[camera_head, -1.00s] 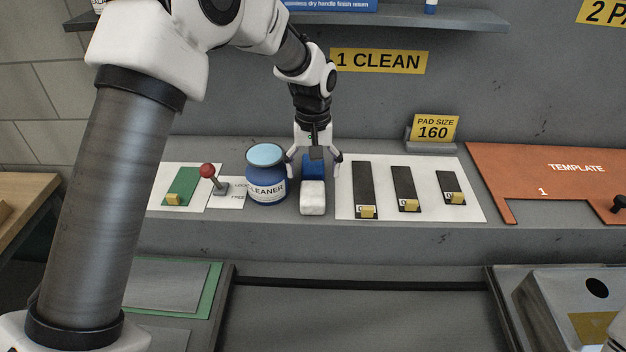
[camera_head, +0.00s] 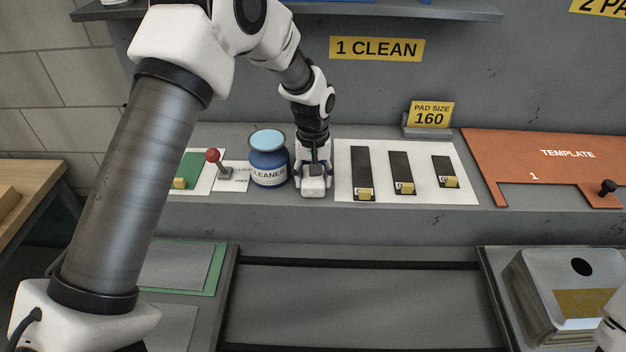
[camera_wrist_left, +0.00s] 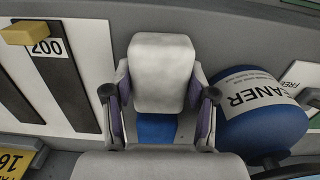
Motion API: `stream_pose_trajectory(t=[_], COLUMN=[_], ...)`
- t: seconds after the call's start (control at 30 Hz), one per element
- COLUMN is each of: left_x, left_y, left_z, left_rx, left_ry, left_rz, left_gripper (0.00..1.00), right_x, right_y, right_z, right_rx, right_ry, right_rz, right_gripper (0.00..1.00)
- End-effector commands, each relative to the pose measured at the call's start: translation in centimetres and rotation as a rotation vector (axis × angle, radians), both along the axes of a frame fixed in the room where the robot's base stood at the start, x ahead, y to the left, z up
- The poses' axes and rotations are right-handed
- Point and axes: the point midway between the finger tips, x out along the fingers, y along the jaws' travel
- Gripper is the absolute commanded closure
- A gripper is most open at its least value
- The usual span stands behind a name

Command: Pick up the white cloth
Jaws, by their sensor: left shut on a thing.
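The white cloth (camera_head: 313,187) is a small folded block on the grey ledge, between the cleaner jar and the white board with black strips. In the left wrist view the cloth (camera_wrist_left: 161,75) lies between the fingers, with a blue patch (camera_wrist_left: 156,127) beside it. My left gripper (camera_head: 313,178) is down over the cloth with a finger on each side, shut on it. Its fingers (camera_wrist_left: 160,95) also show at both sides of the cloth in the left wrist view. The cloth appears to be still at ledge level. A small part of my right arm shows at the lower right; its gripper is out of frame.
The blue cleaner jar (camera_head: 268,160) stands close on the left of the gripper. A red-knobbed lever (camera_head: 217,163) is further left. The white board (camera_head: 438,187) with black strips lies close on the right. An orange template (camera_head: 550,165) lies at the far right. A shelf (camera_head: 420,13) hangs above.

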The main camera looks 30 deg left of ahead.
Motion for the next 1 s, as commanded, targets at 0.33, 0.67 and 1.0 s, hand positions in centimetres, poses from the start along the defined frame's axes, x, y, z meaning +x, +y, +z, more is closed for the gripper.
stream_pose_trajectory(t=[0.33,0.67,1.0], left_x=[0.0,-0.1,-0.6], left_y=[0.0,-2.6,-11.5], left_z=[0.6,3.3,4.1], left_rx=[0.0,0.005,0.005], left_ry=[0.001,0.002,-0.001], left_rz=[0.0,-0.005,-0.004], left_gripper=[0.73,0.73,0.73], right_x=[0.0,0.0,0.0], right_y=[0.0,0.0,0.0], right_z=[-0.6,-2.4,-4.6], right_rx=[0.0,0.0,0.0], right_ry=[0.0,0.0,0.0], right_rz=[0.0,0.0,0.0], right_gripper=[0.6,0.6,0.6])
